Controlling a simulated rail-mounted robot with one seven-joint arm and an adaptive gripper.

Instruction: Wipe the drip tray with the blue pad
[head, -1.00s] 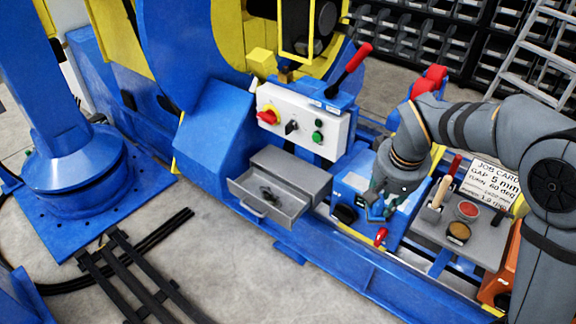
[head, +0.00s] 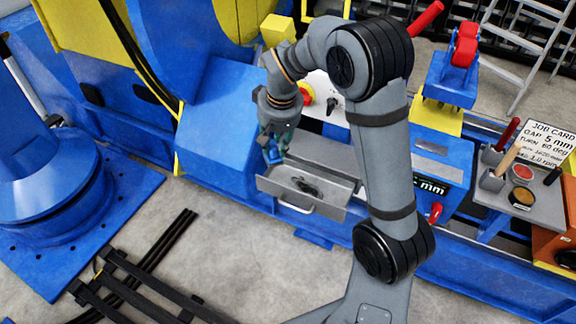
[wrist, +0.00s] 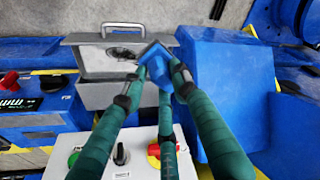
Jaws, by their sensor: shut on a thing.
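The drip tray (head: 328,204) is an open grey drawer with a front handle, pulled out below the control box. A dark patch (head: 306,186) lies on its floor; I cannot tell if it is a stain or an object. The tray also shows in the wrist view (wrist: 90,62). My gripper (head: 274,144) is shut on the blue pad (head: 272,156), above the tray's left end in the head view. In the wrist view the pad (wrist: 155,54) sits tilted between the green fingers and overlaps the tray's edge. Contact between pad and tray cannot be told.
The white control box (wrist: 125,150) with red and green knobs stands close to my fingers. A blue housing (wrist: 228,85) rises beside the tray. A grey side shelf (head: 530,206) holds tools and small pots by a job card (head: 545,145).

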